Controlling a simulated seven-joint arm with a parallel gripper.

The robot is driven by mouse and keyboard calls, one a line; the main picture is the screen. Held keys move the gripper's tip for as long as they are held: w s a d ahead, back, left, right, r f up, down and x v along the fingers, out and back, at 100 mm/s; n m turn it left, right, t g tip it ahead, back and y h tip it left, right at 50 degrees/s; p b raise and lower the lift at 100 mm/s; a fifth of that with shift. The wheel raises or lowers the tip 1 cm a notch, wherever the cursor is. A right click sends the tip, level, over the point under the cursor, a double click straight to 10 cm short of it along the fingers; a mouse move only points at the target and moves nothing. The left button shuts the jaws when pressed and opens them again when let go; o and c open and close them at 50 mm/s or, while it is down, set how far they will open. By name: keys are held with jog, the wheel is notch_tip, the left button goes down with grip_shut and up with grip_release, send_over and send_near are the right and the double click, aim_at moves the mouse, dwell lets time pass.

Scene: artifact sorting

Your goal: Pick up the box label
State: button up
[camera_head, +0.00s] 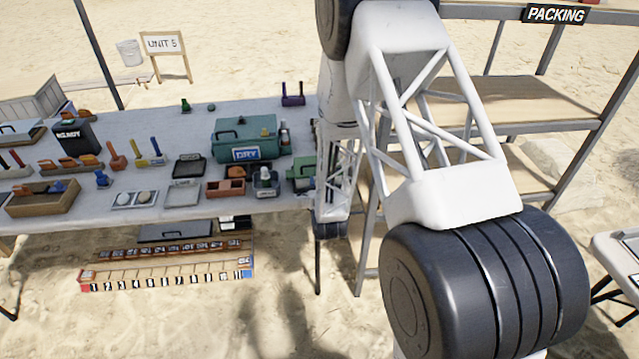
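A teal box (272,136) with a handle stands on the long grey table, and a blue label reading "DRY" (246,154) is on its front. A black box (76,136) at the table's left carries white lettering that is hard to read. I cannot tell which of these, if either, is the box label. My white and black arm fills the centre and right of the view and hides the table's right end. My gripper does not show.
The grey table (225,203) holds trays, small coloured artifacts and an orange-brown tray (43,208). A numbered strip (165,281) lies on the sand below. Shelves (550,103) under a "PACKING" sign (555,14) stand right. A white table edge (610,262) is at far right.

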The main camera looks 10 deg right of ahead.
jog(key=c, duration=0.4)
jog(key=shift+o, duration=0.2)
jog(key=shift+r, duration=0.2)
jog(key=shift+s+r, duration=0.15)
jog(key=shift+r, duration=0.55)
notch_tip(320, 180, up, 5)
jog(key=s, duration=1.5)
